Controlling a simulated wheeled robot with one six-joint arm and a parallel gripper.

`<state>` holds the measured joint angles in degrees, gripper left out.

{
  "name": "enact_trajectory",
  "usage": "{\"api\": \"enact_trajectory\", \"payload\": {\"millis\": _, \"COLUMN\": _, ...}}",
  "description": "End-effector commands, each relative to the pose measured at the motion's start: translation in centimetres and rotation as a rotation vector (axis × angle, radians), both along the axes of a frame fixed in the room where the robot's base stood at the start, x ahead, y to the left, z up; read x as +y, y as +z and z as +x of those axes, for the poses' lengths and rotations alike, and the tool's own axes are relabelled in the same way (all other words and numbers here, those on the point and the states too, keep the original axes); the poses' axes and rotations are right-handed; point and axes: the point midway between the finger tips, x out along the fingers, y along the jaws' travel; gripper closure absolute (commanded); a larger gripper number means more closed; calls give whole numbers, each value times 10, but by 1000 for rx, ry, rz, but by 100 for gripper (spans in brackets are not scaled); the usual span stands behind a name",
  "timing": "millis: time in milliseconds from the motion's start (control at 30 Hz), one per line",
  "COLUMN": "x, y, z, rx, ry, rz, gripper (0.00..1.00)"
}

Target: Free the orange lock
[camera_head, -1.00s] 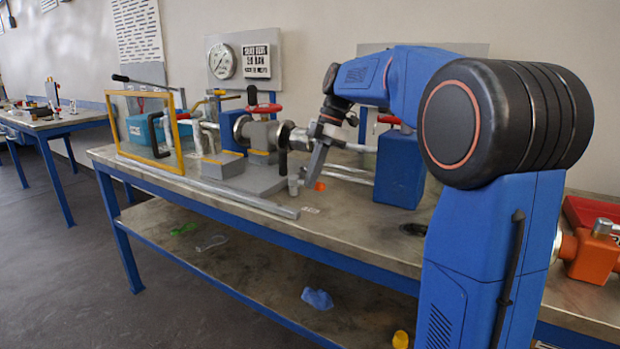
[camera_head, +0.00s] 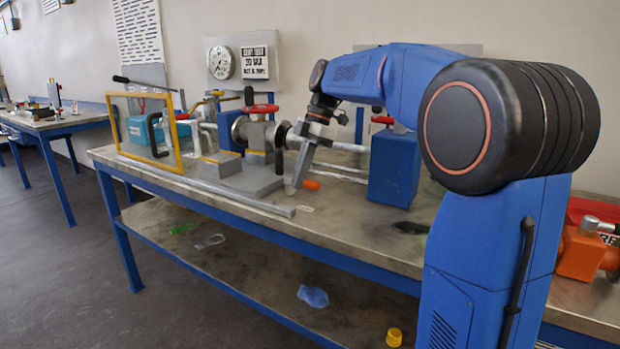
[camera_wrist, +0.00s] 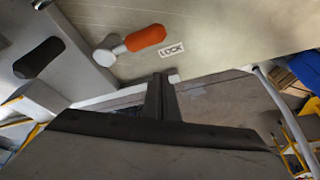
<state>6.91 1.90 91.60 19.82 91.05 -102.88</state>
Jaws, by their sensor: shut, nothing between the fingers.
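The orange lock is a short lever with an orange grip (camera_wrist: 145,38), a metal shaft and a pale round hub. It lies beside a printed LOCK label (camera_wrist: 172,49) on the bench. In the head view its orange grip (camera_head: 311,184) shows just right of my gripper, and the hub is hidden. My gripper (camera_head: 290,190) points down, shut and empty, close to the lock. In the wrist view my shut fingers (camera_wrist: 160,77) are just below the grip and apart from it in the picture. Their height above the bench is unclear.
A flanged vessel with a red handwheel (camera_head: 262,109) stands on a grey base plate (camera_head: 262,178) left of the lock. A blue block (camera_head: 394,168) stands to the right. A yellow frame (camera_head: 178,158) is farther left. The bench front right of the label is mostly clear.

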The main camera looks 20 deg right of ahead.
Motion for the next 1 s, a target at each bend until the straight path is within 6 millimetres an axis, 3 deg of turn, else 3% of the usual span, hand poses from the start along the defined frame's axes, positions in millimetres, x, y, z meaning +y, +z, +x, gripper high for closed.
{"api": "enact_trajectory", "payload": {"millis": 500, "x": -25, "y": 80, "z": 18, "rx": -2, "ry": 0, "rz": 2, "gripper": 100}}
{"api": "enact_trajectory", "payload": {"millis": 867, "x": -28, "y": 94, "z": 19, "rx": 0, "ry": -6, "rz": 0, "gripper": 100}}
{"api": "enact_trajectory", "payload": {"millis": 1000, "x": -24, "y": 89, "z": 3, "rx": 9, "ry": -79, "rz": -17, "gripper": 100}}
